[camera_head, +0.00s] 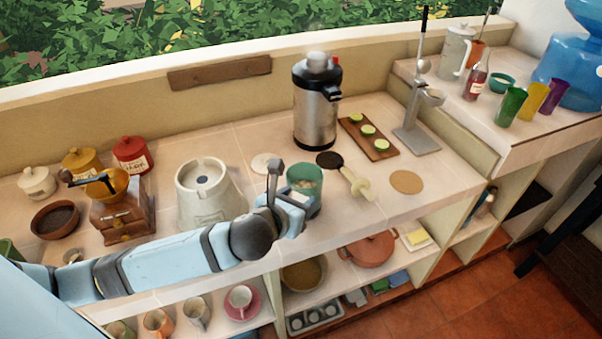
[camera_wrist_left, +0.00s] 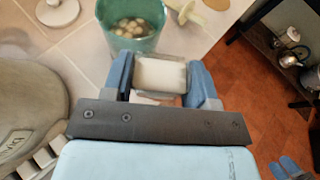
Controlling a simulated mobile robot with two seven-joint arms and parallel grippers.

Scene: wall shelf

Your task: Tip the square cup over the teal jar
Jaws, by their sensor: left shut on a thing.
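The teal jar (camera_head: 305,176) stands on the tiled counter, open at the top. In the left wrist view the jar (camera_wrist_left: 135,42) has several pale round lumps inside. My left gripper (camera_head: 291,208) is at the near side of the jar. In the wrist view its two blue fingers are shut on the square cup (camera_wrist_left: 160,75), which has a flat white face or filling toward the camera. The cup (camera_head: 299,197) is mostly hidden by the gripper in the head view. It is close to the jar's near rim; I cannot tell whether they touch or how far it is tilted.
The counter's front edge is just below my gripper, above open shelves.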

